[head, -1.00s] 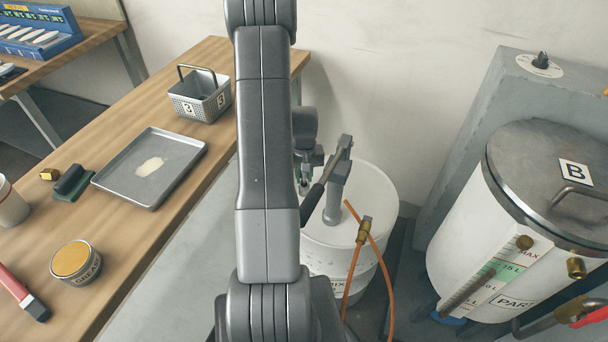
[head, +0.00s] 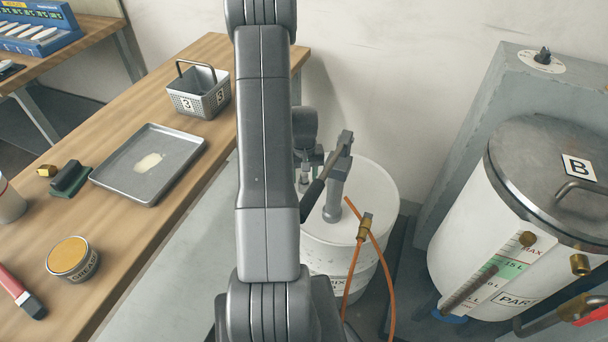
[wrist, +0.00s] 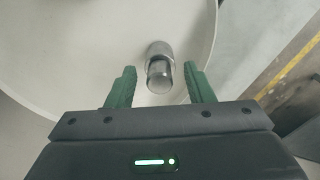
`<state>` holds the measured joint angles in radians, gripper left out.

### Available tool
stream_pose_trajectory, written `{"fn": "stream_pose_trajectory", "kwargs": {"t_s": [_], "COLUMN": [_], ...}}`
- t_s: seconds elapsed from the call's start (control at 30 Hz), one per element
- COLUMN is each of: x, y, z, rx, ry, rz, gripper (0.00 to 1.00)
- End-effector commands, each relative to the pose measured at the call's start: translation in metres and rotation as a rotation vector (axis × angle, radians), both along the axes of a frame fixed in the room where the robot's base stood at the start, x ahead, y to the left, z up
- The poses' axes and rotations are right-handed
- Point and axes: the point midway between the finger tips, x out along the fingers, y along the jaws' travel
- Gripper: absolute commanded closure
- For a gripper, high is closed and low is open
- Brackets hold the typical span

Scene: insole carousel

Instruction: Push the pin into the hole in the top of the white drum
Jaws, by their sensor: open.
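The white drum (head: 372,203) stands on the floor right of my arm in the head view; its pale round top fills much of the wrist view (wrist: 85,45). A shiny metal pin (wrist: 160,65) stands up from the drum top in the wrist view. My gripper (wrist: 159,78) is open, with one green finger on each side of the pin and visible gaps between. In the head view my gripper (head: 311,160) is partly hidden behind my arm, above the drum's left side. The pin's lower end and the hole cannot be made out.
A grey pump with a lever (head: 338,185) rises from the drum top beside my gripper. An orange hose (head: 353,265) hangs in front of the drum. A white tank (head: 470,235) stands right. A wooden bench (head: 130,240) with a tray (head: 185,170) is left.

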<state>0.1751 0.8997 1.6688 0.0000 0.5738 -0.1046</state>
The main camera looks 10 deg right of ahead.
Motion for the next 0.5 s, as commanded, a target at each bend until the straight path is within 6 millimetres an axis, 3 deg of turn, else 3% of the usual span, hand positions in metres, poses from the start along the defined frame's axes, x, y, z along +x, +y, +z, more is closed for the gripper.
{"fn": "stream_pose_trajectory", "kwargs": {"t_s": [0.17,0.5], "x": [0.001,0.001], "y": [0.0,0.0], "z": [0.019,0.091], "rx": [0.0,-0.001], "ry": [-0.004,-0.006], "rz": [0.0,0.0], "gripper": [0.52,0.52]}}
